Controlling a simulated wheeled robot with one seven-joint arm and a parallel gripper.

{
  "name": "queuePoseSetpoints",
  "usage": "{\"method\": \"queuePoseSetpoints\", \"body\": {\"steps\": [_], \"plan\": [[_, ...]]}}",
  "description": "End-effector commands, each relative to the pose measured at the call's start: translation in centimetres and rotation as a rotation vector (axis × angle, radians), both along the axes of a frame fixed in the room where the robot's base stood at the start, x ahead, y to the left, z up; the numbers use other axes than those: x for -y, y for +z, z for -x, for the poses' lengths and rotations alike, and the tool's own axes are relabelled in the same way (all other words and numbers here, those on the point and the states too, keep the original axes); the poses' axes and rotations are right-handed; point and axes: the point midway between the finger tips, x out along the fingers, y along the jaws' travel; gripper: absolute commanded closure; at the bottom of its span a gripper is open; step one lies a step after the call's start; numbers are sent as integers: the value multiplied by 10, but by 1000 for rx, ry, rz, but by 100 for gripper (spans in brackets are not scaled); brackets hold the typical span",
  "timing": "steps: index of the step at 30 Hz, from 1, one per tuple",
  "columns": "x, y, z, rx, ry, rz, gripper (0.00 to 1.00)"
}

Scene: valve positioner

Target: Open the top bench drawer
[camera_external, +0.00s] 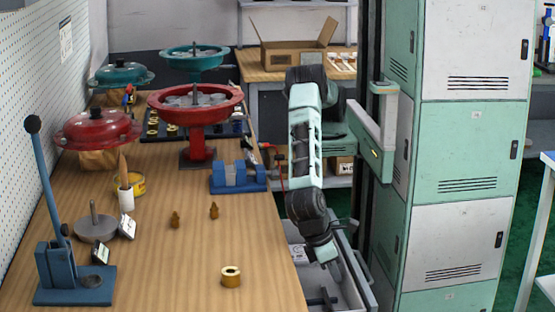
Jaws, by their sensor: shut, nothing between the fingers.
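The wooden bench (190,240) runs along the left. A grey bench drawer (345,287) stands pulled out from the bench's right side, with its inside in view. Its front panel (362,277) is at the right, apart from the bench edge. Inside lie a small white labelled item (298,254) and a dark tool (322,298). My gripper (329,262) points down at the drawer, close to the front panel. Its fingers are small and look closed, with nothing seen between them. I cannot tell whether it touches the drawer. The handle is not visible.
Tall green and white lockers (465,150) stand close to the drawer's right. On the bench are a blue lever press (72,270), a brass ring (231,276), a blue vise-like block (238,177) and red valve parts (196,105). A cardboard box (290,52) sits on the back table.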

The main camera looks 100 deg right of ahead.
Motion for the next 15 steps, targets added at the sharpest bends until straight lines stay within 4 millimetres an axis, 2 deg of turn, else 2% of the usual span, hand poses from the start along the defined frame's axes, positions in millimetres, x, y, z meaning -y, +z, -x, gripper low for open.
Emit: {"method": "queuePoseSetpoints", "body": {"steps": [5,8,11,15], "plan": [[0,0,1,0,1,0,100],[0,2,11,-1,4,0,100],[0,4,34,-3,6,2,100],[0,4,76,-2,8,1,100]]}}
